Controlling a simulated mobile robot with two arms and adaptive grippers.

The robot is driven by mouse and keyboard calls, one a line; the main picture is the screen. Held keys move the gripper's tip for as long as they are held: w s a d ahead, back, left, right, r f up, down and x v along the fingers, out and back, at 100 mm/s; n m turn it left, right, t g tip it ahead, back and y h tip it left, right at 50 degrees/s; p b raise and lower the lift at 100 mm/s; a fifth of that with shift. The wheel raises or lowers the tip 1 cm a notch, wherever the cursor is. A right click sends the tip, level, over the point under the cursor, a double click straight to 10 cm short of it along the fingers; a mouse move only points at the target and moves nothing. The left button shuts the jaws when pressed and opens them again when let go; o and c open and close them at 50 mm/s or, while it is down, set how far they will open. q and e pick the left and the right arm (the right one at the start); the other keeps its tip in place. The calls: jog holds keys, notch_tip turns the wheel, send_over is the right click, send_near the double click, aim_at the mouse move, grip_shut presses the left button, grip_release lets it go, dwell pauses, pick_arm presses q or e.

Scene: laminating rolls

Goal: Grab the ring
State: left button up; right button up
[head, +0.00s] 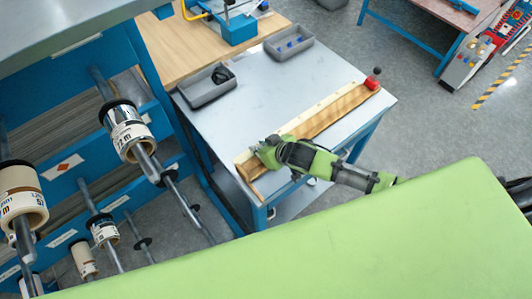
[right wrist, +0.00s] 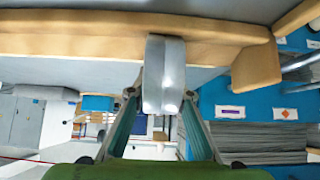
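In the right wrist view, a shiny silver piece (right wrist: 163,75), possibly the ring seen edge-on, stands against a pale wooden bar (right wrist: 80,45). The two fingers of my right gripper (right wrist: 163,95) lie on either side of it. I cannot tell whether they press on it. In the head view, my right gripper (head: 258,155) is at the near left end of the long wooden bar (head: 335,110) on the metal table. The gripper and its arm hide that end and the silver piece there. My left gripper is out of view.
A blue rack (head: 85,160) with several rolls on rods stands at the left. Open grey floor (head: 425,125) lies right of the table.

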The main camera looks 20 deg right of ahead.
grip_shut()
